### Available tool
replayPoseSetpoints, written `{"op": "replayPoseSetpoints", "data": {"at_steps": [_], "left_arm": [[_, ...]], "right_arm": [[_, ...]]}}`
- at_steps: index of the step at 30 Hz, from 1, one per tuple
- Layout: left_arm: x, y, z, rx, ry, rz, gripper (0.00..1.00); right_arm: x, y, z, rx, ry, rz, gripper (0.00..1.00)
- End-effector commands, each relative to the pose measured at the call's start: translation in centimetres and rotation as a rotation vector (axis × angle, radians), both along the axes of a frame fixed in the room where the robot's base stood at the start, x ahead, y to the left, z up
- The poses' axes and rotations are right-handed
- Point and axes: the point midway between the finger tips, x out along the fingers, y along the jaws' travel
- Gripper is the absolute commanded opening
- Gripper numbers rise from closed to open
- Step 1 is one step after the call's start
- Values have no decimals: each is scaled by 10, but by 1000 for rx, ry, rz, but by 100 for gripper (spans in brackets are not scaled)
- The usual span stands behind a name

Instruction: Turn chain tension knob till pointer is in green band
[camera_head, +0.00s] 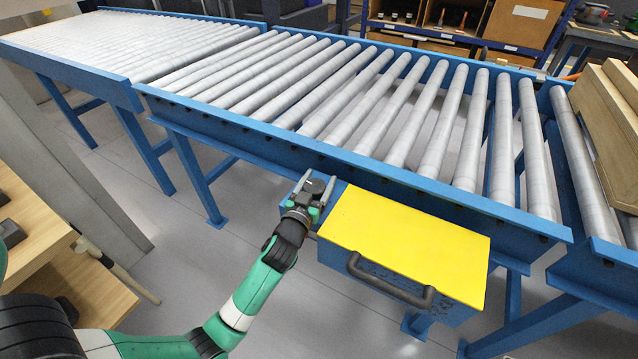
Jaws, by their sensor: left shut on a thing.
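My left gripper (316,186) is at the front side of the roller conveyor (350,160), just left of the yellow cover. It is shut on a dark round knob (314,187) on a small blue housing (338,187) fixed to the conveyor's side. The fingers sit on either side of the knob. I cannot make out a pointer or a green band; they are hidden or too small to tell. My right gripper is not in view.
A blue box with a yellow top (400,230) and a dark handle (390,281) juts out right beside my left gripper. Wooden boxes (612,110) stand on the rollers at the right. A wooden shelf (30,225) is at the left. The floor between is clear.

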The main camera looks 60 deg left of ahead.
Motion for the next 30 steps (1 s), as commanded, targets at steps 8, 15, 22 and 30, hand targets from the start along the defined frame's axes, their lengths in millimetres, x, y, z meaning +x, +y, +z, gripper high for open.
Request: {"op": "replayPoseSetpoints", "data": {"at_steps": [8,15,22,30], "left_arm": [[0,0,1,0,-1,-1,100],[-4,-5,1,1,-1,-2,100],[-37,-37,1,0,1,-4,100],[-77,-74,-1,-1,1,-3,100]], "right_arm": [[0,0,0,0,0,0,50],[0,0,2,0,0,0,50],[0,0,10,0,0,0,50],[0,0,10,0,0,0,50]]}}
